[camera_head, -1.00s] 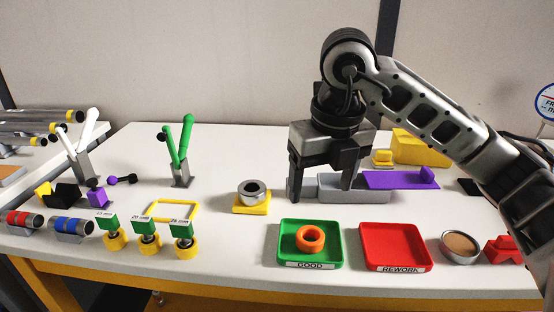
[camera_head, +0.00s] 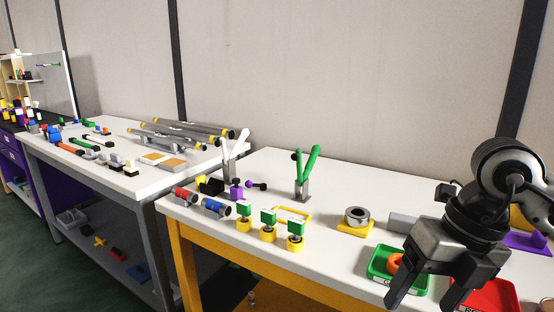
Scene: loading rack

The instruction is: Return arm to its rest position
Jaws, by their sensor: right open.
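My right gripper (camera_head: 425,297) is at the lower right of the head view, fingers pointing down and apart with nothing seen between them. It hangs in front of the green tray (camera_head: 378,262) and the red tray (camera_head: 497,297) and hides parts of both. An orange ring (camera_head: 394,264) lies in the green tray, partly hidden by a finger. My left gripper is not in view.
A metal ring on a yellow base (camera_head: 352,230) stands left of the gripper. Yellow-based gauges with green tops (camera_head: 268,228) and a green forked stand (camera_head: 303,177) are further left. A second table (camera_head: 120,180) with metal tubes (camera_head: 180,142) stands beyond.

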